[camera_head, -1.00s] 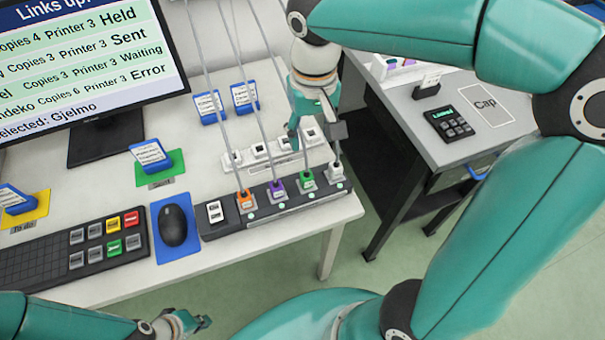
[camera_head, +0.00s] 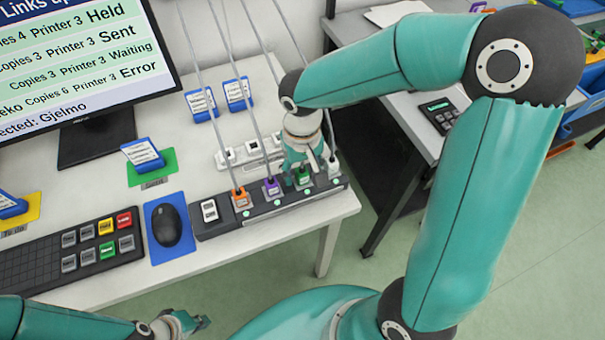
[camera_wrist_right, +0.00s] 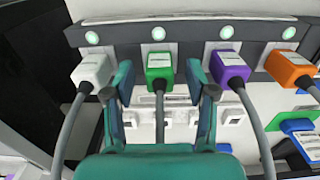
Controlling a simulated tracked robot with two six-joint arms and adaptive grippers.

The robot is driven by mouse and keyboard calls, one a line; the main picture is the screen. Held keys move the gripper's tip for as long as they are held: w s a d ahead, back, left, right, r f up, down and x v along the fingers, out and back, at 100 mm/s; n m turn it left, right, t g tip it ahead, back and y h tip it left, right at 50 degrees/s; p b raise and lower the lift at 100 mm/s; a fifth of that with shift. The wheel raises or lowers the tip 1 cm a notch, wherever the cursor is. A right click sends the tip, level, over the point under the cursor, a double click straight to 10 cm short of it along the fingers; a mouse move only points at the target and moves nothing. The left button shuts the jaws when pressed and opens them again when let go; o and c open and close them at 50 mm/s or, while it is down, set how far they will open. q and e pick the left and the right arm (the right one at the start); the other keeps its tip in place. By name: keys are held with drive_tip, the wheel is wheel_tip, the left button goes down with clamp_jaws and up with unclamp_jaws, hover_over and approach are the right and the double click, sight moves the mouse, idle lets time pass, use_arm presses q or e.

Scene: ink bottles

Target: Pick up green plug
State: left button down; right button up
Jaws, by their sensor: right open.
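The green plug (camera_head: 304,176) sits in the black power strip (camera_head: 265,210), between the purple plug (camera_head: 272,187) and the white plug (camera_head: 333,166). In the right wrist view the green plug (camera_wrist_right: 159,67) is upright, with its grey cable running down the picture. My right gripper (camera_head: 300,178) is low over the strip; in its wrist view the open fingers (camera_wrist_right: 159,80) are on either side of the green plug, with gaps. The right finger is close to the purple plug (camera_wrist_right: 229,66). My left gripper (camera_head: 201,322) is at the bottom edge, away from the strip; its jaw state is unclear.
The orange plug (camera_head: 240,198) is at the strip's left part. A white strip (camera_head: 252,150) lies behind it. A mouse (camera_head: 166,225) and keyboard (camera_head: 75,252) are to the left. Several cables rise behind the strip. A gap separates this desk from the right-hand one.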

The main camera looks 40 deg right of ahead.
sight(302, 171)
drive_tip(key=shift+f, duration=0.35)
clamp_jaws()
drive_tip(key=shift+r, duration=0.1)
wheel_tip(302, 171, up, 20)
drive_tip(key=p, duration=0.2)
idle(0.3)
